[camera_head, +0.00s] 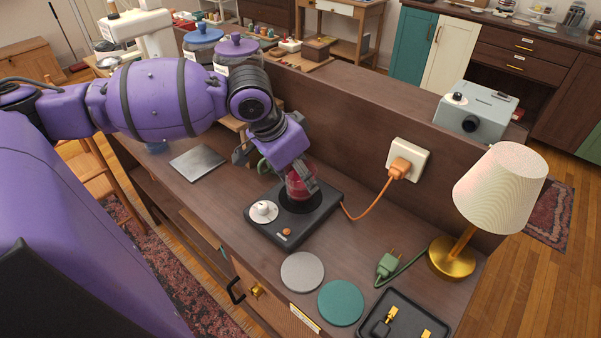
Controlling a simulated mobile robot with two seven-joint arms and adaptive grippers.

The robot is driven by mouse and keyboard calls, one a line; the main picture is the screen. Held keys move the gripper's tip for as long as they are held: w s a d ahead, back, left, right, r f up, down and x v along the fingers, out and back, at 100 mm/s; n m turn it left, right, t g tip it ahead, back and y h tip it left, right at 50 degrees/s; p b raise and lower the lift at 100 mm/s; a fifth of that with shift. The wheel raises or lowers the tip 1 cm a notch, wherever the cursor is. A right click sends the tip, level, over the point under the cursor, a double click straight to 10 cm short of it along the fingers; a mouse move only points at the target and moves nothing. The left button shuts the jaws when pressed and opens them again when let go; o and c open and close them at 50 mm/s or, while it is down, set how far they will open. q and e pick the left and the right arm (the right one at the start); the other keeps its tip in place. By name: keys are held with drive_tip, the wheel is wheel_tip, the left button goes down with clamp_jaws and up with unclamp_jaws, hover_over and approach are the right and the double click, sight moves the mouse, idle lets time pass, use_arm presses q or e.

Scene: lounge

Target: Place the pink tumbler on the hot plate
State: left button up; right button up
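The pink tumbler (295,187) stands upright, as far as I can see, over the round dark heating disc of the black hot plate (279,232). Its upper part is partly hidden by my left gripper (276,168). The gripper hangs right above and beside the tumbler, with its grey fingers spread apart. Whether the near finger touches the tumbler is hard to see. My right gripper is out of view.
An orange cord runs from the hot plate to a wall socket (408,158). A metal plate (197,163) lies left.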

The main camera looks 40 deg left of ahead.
use_arm(q)
drive_tip(key=o, duration=1.5)
drive_tip(key=shift+f, duration=0.1)
drive_tip(key=p+v, duration=0.4)
drive_tip(key=v, duration=0.8)
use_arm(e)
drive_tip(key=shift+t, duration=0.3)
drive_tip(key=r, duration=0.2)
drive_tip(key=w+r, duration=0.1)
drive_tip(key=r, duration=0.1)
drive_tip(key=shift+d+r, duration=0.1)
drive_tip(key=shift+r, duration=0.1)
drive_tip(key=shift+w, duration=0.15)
